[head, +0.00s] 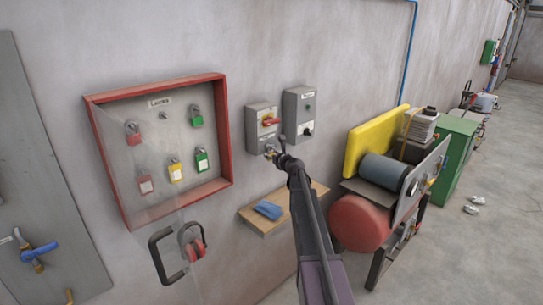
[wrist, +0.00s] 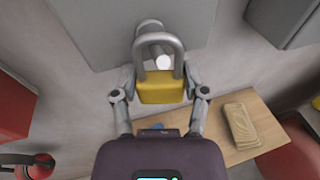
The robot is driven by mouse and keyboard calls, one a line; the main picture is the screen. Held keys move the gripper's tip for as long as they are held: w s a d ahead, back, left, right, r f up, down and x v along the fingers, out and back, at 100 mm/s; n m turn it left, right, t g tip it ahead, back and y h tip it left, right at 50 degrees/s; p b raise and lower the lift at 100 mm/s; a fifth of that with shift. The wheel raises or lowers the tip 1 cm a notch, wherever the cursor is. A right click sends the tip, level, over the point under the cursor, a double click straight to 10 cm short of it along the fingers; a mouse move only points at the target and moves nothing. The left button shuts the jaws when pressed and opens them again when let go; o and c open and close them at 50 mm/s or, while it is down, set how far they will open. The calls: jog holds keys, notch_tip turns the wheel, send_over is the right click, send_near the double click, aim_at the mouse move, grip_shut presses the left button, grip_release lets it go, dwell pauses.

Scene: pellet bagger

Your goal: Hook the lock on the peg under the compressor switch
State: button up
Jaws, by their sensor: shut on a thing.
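My gripper (wrist: 160,92) is shut on a yellow padlock (wrist: 161,90), with one finger on each side of its body. The grey shackle points up toward the wall. A grey peg (wrist: 163,62) with a pale round end shows inside the shackle loop; I cannot tell whether the shackle is around it or just in front. The peg is under the left grey switch box (head: 261,128), which has a red and yellow rotary switch (head: 270,121). In the head view my gripper (head: 271,153) is just below this box and mostly hides the padlock.
A grey box (head: 299,114) with a black knob is beside it. A red-framed lock board (head: 228,150) with several padlocks hangs left. Below is a wooden shelf (head: 256,225) with a blue cloth (head: 268,210). A machine with a red drum (head: 358,222) stands right.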

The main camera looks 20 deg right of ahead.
dwell(0.4)
jog(key=o, duration=1.2)
jog(key=shift+o, duration=0.2)
jog(key=s+d+r+p, duration=0.1)
jog(key=s, duration=2.9)
jog(key=shift+s+d+m+h, duration=0.2)
jog(key=shift+m+h, duration=0.1)
jog(key=shift+h, duration=0.1)
jog(key=shift+r, duration=0.1)
